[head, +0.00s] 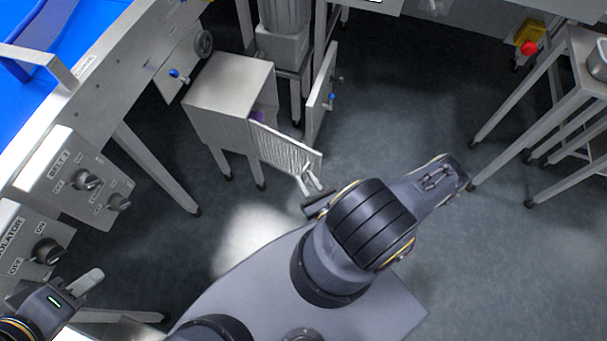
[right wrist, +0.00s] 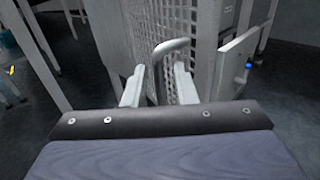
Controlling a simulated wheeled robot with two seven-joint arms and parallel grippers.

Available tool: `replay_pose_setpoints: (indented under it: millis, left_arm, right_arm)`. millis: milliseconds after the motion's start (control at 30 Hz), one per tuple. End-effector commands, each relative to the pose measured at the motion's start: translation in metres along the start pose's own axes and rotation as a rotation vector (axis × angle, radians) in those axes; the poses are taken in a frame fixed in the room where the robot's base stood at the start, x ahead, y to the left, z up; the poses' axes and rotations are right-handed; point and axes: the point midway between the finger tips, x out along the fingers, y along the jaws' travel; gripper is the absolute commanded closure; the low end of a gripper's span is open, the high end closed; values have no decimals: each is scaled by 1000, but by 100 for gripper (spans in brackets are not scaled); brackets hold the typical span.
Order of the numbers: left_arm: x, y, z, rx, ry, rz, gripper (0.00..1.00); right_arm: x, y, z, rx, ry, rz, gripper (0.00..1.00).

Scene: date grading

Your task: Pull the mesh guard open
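The mesh guard (head: 283,148) is a light panel with a perforated face, standing out at an angle from the front of a grey metal cabinet (head: 230,88). Its mesh fills the middle of the right wrist view (right wrist: 190,45). A curved bar handle (right wrist: 172,46) sticks out from the guard. My right gripper (head: 313,183) is at the guard's lower outer corner. In the right wrist view its two fingers (right wrist: 160,85) are spread apart, with the handle between and just beyond their tips. My left gripper (head: 90,281) is at the lower left, away from the guard; its finger gap is hidden.
A second panel (head: 320,92) with a blue knob stands right of the cabinet. A control box (head: 70,180) and conveyor (head: 100,75) are at the left. A metal stand (head: 560,95) is at the right. The floor (head: 420,100) between is clear.

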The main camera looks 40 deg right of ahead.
Motion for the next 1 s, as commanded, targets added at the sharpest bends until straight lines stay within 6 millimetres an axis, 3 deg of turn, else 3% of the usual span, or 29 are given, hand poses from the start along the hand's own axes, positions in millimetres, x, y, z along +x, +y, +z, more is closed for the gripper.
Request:
replay_pose_setpoints:
  millis: [200, 333, 1000]
  left_arm:
    - [0, 0, 0, 0, 0, 0, 64]
    - [0, 0, 0, 0, 0, 0, 64]
    - [-1, 0, -1, 0, 0, 0, 64]
  right_arm:
    - [-37, 0, 0, 0, 2, -2, 75]
    - [-49, 0, 0, 0, 1, 0, 75]
    - [-51, 0, 3, -4, -5, 12, 75]
